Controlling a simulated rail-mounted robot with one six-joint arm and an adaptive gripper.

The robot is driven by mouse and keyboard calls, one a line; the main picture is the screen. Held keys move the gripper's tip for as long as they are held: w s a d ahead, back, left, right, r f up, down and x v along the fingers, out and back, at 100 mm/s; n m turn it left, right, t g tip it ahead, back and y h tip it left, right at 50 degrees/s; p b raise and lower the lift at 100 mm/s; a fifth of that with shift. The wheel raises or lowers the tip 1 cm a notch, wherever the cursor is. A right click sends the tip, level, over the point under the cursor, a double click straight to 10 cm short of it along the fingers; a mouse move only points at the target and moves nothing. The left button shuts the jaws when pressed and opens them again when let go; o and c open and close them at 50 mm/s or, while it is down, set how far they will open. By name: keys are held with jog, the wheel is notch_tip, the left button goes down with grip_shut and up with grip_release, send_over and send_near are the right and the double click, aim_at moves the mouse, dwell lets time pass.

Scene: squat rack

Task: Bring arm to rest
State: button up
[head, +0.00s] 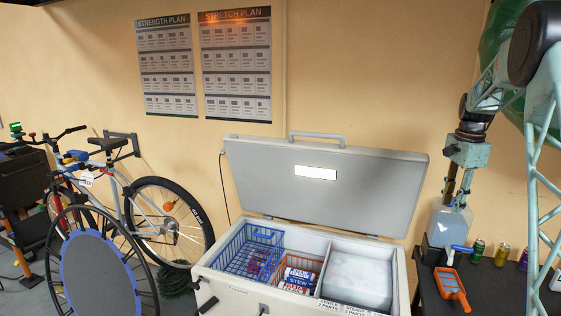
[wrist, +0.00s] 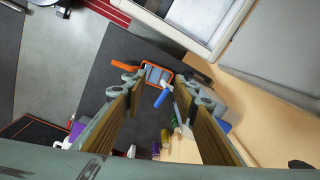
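My arm is at the right of the head view, bent over with the wrist pointing down. My gripper (head: 456,202) hangs above the dark table (head: 485,300), in front of a clear bluish jug-like container. In the wrist view my gripper (wrist: 160,95) has its two fingers spread apart with nothing held between them. Below and between the fingers lie an orange-rimmed scoop or tray (wrist: 155,73) and a blue-handled item (wrist: 161,97). Whether the fingers touch the container cannot be told from the head view.
An open chest cooler (head: 240,287) stands left of the table, its lid (head: 325,190) raised. It holds a blue basket (head: 250,254), cans and a white compartment. Cans (head: 478,247) stand on the table. A bicycle (head: 135,205) is at far left, against the wall.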

jog(key=s+a+r+n+t+b, duration=0.1)
jog(key=s+a+r+n, duration=0.3)
jog(key=s+a+r, duration=0.7)
jog(key=s+a+r+n+t, duration=0.1)
jog(key=s+a+r+n, duration=0.55)
jog(key=s+a, duration=0.75)
jog(key=s+a+f+n, duration=0.1)
jog(key=s+a, duration=0.3)
jog(key=s, duration=0.7)
jog(key=s+a+f+n, duration=0.2)
jog(key=s+a+n, duration=0.2)
jog(key=s, duration=0.7)
jog(key=s+a+f+n+t+b, duration=0.1)
jog(key=s+a+f+n, duration=0.1)
jog(key=s+a, duration=0.4)
jog(key=shift+s+a, duration=0.25)
jog(key=shift+s, duration=2.45)
jog(key=shift+d, duration=0.15)
